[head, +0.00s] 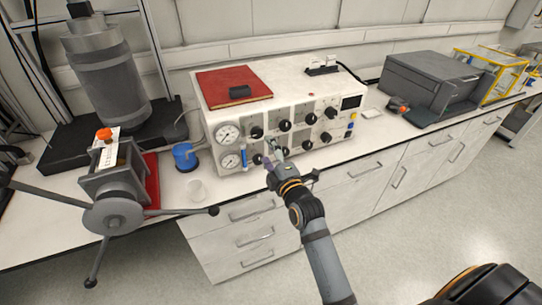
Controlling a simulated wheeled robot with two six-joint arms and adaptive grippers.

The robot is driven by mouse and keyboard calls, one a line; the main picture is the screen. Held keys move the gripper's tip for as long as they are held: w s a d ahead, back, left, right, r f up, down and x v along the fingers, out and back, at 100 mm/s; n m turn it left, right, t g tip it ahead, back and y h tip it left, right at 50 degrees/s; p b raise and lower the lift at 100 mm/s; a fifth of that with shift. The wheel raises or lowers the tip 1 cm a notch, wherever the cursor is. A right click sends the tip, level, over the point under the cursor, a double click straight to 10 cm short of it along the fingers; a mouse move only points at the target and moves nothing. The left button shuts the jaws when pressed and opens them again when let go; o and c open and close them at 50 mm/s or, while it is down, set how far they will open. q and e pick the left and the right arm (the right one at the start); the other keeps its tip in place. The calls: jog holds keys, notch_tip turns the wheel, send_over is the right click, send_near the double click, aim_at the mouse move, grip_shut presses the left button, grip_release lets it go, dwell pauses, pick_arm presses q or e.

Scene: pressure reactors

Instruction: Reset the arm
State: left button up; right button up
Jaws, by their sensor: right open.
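My right arm reaches up from the bottom of the head view. Its gripper (274,153) is open, in front of the lower left part of the white control box's front panel. The control box (300,87) stands on the bench and carries two round gauges, several black knobs and a small dark display. The gripper overlaps the lower knobs in the picture, and I cannot tell whether it touches one. My left gripper is not in view.
A grey reactor cylinder (104,75) stands on a black base at left. A spoked handwheel (113,214) juts out in front of it. A dark grey box (430,82) sits right. The floor in front is clear.

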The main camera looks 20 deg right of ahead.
jog(key=shift+s, duration=0.95)
notch_tip(320, 180, down, 15)
jog(key=m+g, duration=0.3)
jog(key=s+d+f+m+g, duration=0.1)
jog(key=s+f+m+g, duration=0.35)
jog(key=f, duration=0.95)
jog(key=s+d+f+m+g, duration=0.1)
jog(key=s+f+g, duration=0.1)
jog(key=s+f, duration=0.8)
jog(key=s+d+f+m+g, duration=0.3)
jog(key=s+f, duration=0.8)
jog(key=s, duration=0.4)
jog(key=s+d+f+m+g+h, duration=0.1)
jog(key=s+d+f+m+g, duration=0.2)
jog(key=s+f, duration=0.8)
jog(key=s+m+g, duration=0.1)
jog(key=s+m, duration=0.1)
jog(key=s, duration=0.2)
jog(key=shift+s+d, duration=0.15)
jog(key=shift+s, duration=0.1)
jog(key=shift+f, duration=0.1)
